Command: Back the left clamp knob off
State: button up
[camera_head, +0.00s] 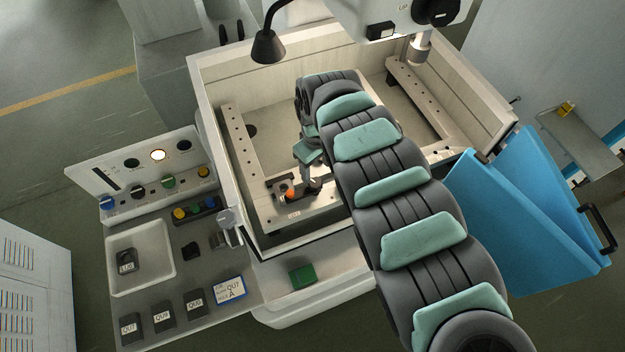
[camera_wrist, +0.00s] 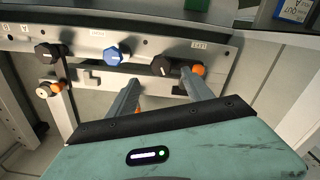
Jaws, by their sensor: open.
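In the wrist view, a dark faceted knob (camera_wrist: 160,66) sits on the pale rail, with a small upside-down label (camera_wrist: 198,46) near it and an orange knob (camera_wrist: 198,69) beside it. The matching label (camera_head: 293,214) in the head view seems to read LEFT. My gripper (camera_wrist: 163,78) is open and empty. Its two grey fingers point at the rail, one on each side of the dark knob; I cannot tell whether they touch it. In the head view, my gripper (camera_head: 310,183) is inside the tank near an orange knob (camera_head: 289,195), partly hidden by my arm.
Tank walls (camera_head: 221,170) surround my gripper. A control panel (camera_head: 140,172) stands left of the tank.

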aim_at(315, 182)
notch_tip(315, 182, down, 7)
jog(key=shift+r, duration=0.1)
jog(key=shift+c, duration=0.5)
jog(key=shift+a, duration=0.1)
grip_shut()
